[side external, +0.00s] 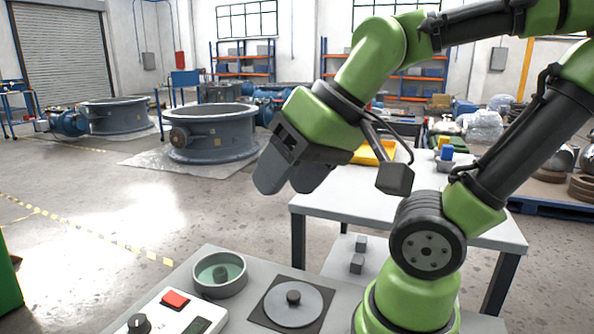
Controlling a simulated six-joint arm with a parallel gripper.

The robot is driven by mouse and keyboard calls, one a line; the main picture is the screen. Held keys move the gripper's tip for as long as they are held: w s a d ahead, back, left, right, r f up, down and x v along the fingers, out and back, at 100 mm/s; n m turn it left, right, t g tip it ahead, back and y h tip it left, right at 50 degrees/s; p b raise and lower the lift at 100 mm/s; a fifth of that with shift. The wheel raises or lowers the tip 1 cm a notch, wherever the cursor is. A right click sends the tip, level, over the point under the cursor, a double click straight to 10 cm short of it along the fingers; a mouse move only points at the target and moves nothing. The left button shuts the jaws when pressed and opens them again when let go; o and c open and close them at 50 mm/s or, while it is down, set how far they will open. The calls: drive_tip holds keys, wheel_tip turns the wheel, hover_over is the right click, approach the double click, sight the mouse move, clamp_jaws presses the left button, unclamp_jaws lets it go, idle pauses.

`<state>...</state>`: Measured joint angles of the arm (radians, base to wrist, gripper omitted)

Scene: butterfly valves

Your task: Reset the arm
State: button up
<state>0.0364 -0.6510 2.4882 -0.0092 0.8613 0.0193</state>
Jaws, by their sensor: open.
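My green arm is folded above the workbench (236,262). My gripper (290,186) is at its end, left of the picture's middle, tilted down and to the left. Its two grey fingers are open, and I see nothing between them. It hangs in the air, apart from everything on the bench, and appears above the round dish (220,290) in the picture.
On the bench are a white control box (160,316) with a red button (175,299) and a black knob, and a knobbed disc (293,304) on a dark square plate. A white table (350,195) with a yellow tray (368,154) stands behind. Large valve rings (212,130) stand on the floor.

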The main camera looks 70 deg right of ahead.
drive_tip(key=shift+s+a+r+n+t, duration=0.3)
drive_tip(key=shift+s+a+r, duration=0.15)
drive_tip(key=shift+s, duration=0.2)
